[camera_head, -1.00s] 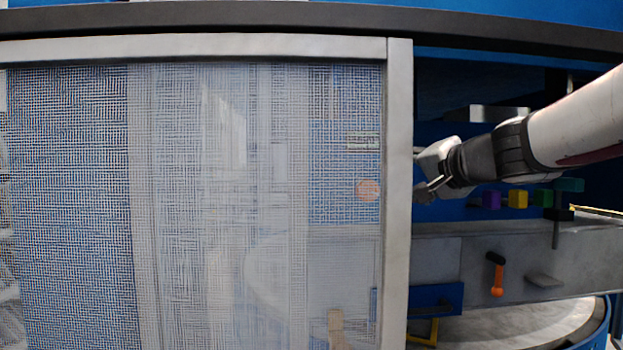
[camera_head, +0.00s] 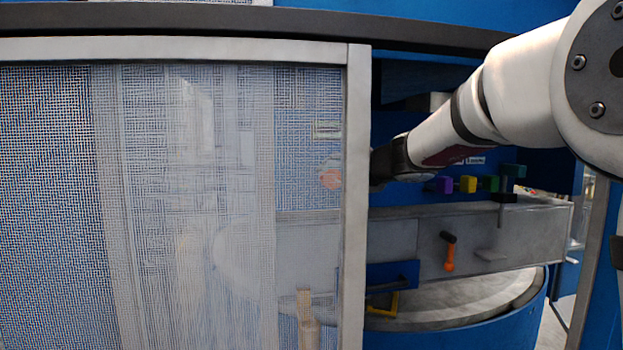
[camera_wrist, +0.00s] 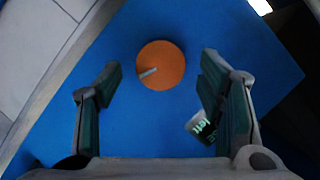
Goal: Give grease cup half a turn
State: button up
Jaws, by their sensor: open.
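The grease cup, a round orange cap (camera_wrist: 161,65) with a pale pointer mark, sits on a blue surface in the wrist view. The mark points to the lower left. In the head view the orange cap (camera_head: 331,179) shows faintly through the mesh. My gripper (camera_wrist: 161,74) is open, one finger on each side of the cap in the picture, with nothing between them touching it visibly.
A mesh guard with a grey frame (camera_head: 356,200) covers the left side. A small label plate (camera_wrist: 200,126) is near the right finger. Coloured blocks (camera_head: 468,184), an orange-handled lever (camera_head: 449,256) and a grey ledge (camera_head: 530,238) lie below my arm. A round drum (camera_head: 470,300) is lower.

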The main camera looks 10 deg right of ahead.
jog(key=shift+p+x, duration=0.3)
jog(key=shift+x, duration=1.75)
jog(key=c, duration=1.1)
jog(key=shift+c, duration=0.2)
jog(key=shift+w+f+b, duration=0.1)
jog(key=shift+b, duration=0.25)
jog(key=shift+b, duration=0.3)
